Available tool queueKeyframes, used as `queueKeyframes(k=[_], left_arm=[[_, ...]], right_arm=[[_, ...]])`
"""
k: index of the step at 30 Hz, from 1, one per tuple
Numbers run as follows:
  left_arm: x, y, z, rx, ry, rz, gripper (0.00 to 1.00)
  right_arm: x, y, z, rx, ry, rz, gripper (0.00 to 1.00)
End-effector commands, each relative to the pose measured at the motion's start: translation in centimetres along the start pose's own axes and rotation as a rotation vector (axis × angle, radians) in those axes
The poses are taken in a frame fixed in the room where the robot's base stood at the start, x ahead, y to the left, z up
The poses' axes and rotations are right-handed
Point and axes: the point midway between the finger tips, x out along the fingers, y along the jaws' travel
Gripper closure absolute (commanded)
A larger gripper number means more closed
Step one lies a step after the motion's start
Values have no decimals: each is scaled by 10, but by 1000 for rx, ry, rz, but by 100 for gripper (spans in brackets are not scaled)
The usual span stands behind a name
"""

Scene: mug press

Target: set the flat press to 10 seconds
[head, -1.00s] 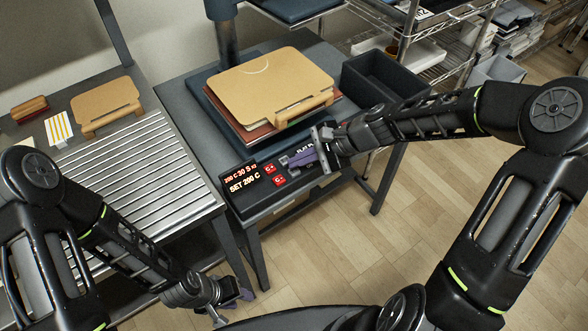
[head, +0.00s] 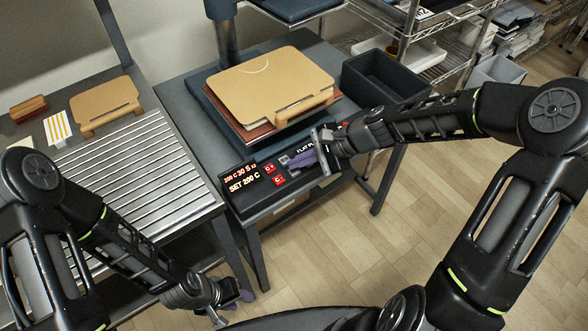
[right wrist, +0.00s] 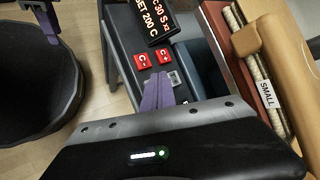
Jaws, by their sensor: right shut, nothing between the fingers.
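The flat press's control panel (head: 262,190) is a black box at the front of the press table. Its lit display (head: 242,179) reads 200 C, 30 S and SET 200 C. The red C+ button (head: 270,168) and C- button (head: 279,180) show beside it, and also C+ (right wrist: 163,55) and C- (right wrist: 143,61) in the right wrist view. My right gripper (head: 290,160) is shut and empty over the panel, right of these buttons; its purple fingers (right wrist: 158,92) hide part of the panel, including any seconds buttons. My left gripper (head: 238,297) hangs low at the front, its opening unclear.
A tan board with a handle (head: 270,80) lies on the press bed behind the panel. A black bin (head: 385,78) stands to its right. A slatted metal table (head: 130,170) is at the left with another tan board (head: 106,104). Floor in front is clear.

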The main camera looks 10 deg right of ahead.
Motion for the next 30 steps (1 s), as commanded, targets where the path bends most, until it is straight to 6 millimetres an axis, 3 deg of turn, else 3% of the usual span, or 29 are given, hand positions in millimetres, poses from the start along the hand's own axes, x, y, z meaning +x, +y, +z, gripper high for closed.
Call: queueKeyframes(k=[30], left_arm=[[7, -3, 0, 0, 0, 0, 64]], right_arm=[[6, 5, -5, 0, 0, 0, 100]])
